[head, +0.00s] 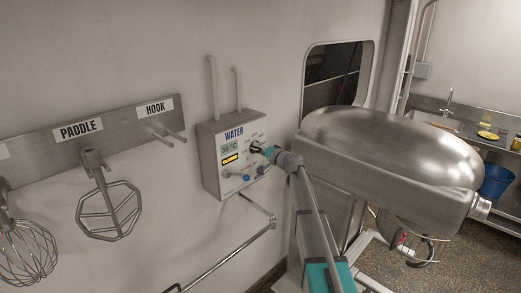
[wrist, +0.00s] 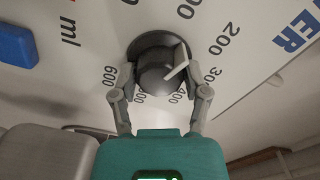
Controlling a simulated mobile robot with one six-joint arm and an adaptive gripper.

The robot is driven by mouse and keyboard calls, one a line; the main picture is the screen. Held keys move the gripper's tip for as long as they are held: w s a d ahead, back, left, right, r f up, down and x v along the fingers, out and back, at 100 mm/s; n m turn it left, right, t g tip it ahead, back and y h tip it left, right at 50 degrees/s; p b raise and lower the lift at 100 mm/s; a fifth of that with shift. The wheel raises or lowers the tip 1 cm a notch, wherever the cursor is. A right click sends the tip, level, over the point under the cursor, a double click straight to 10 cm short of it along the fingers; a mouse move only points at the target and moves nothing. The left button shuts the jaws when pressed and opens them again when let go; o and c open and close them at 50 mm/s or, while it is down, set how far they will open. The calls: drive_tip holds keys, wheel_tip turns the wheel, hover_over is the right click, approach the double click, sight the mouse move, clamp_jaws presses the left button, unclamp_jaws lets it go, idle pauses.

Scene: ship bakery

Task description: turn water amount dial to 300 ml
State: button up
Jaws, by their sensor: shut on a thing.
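The water panel (head: 209,165) is a light box on the wall, marked WATER, with a small display, a yellow label and a blue knob (head: 246,178). The water amount dial (wrist: 155,72) is a dark round knob with a white pointer bar. In the wrist view the pointer slants up and right, toward the side of the 200 and 300 marks; its exact reading is unclear. My gripper (wrist: 163,84) has one finger on each side of the dial and is shut on it. In the head view my gripper (head: 268,151) covers part of the dial.
A rack (head: 118,120) with a paddle (head: 107,210) and a whisk (head: 25,250) hangs left of the panel. A large rounded steel machine (head: 390,150) stands close on the right. A bent pipe (head: 225,258) runs below the panel. A blue bucket (head: 495,184) is far right.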

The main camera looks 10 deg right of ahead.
drive_tip(key=shift+o, duration=0.2)
drive_tip(key=m, duration=0.7)
drive_tip(key=shift+w+a+r, duration=0.1)
drive_tip(key=shift+w+a, duration=0.1)
drive_tip(key=shift+w, duration=0.1)
drive_tip(key=m, duration=0.7)
drive_tip(key=o, duration=0.9)
drive_tip(key=shift+o, duration=1)
drive_tip(key=shift+a, duration=0.15)
drive_tip(key=shift+s, duration=0.15)
drive_tip(key=v, duration=1.2)
